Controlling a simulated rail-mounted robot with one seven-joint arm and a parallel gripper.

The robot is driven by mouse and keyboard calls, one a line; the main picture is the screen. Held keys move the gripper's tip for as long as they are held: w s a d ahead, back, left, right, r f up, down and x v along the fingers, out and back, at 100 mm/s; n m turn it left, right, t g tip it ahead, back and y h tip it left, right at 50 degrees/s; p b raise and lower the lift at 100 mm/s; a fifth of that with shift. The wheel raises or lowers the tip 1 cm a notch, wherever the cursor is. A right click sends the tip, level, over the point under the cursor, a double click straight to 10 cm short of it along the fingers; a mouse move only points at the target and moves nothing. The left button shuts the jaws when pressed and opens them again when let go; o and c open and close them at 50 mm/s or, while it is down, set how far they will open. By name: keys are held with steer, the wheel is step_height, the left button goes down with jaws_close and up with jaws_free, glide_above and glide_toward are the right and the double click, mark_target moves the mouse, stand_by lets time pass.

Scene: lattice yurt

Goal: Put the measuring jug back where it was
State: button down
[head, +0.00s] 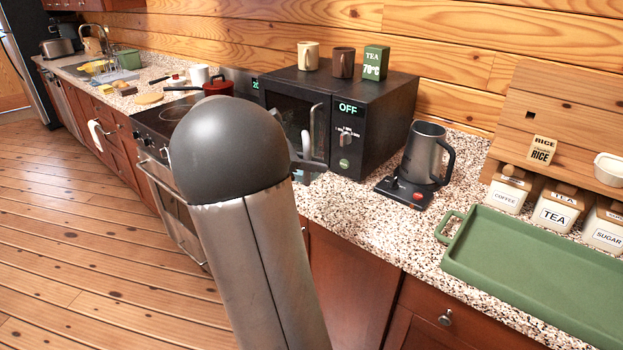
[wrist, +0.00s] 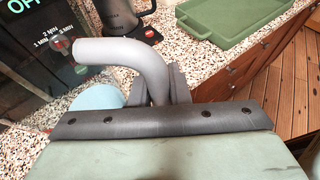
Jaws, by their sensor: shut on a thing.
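A small pale blue patch also shows under my gripper in the head view (head: 299,177). The black microwave (head: 385,100) reads OFF, and its door looks shut or nearly so. My arm hides much of the door.
A dark kettle (head: 424,155) stands on its base right of the microwave. A green tray (head: 455,262) and labelled canisters (head: 556,214) are further right. Two mugs (head: 308,55) and a green tea tin (head: 376,62) stand on the microwave. Counter between microwave and tray is partly free.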

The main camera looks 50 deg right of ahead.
steer(key=w+d+f, duration=0.1)
steer(key=w+d, duration=0.1)
steer(key=w+d+f+p, duration=0.1)
steer(key=w+d, duration=0.1)
steer(key=w+d+f+p, duration=0.1)
steer(key=d, duration=0.1)
steer(key=shift+w+f, duration=0.2)
steer(key=shift+w, duration=0.2)
steer(key=w+d+f, duration=0.1)
steer(key=f, duration=0.1)
steer(key=w+d+f+p, duration=0.1)
steer(key=w+d+f, duration=0.1)
steer(key=w+f, duration=0.1)
steer(key=shift+d+f+p, duration=0.25)
steer(key=shift+f+p, duration=0.05)
steer(key=shift+f, duration=0.05)
steer(key=shift+w+d+f+p, duration=0.1)
steer(key=shift+f+p, duration=0.05)
steer(key=shift+f, duration=0.85)
steer(key=shift+w+d+f+p, duration=0.1)
steer(key=shift+f+p, duration=0.05)
steer(key=shift+f, duration=0.9)
steer(key=c, duration=1.4)
jaws_free()
steer(key=shift+o, duration=0.2)
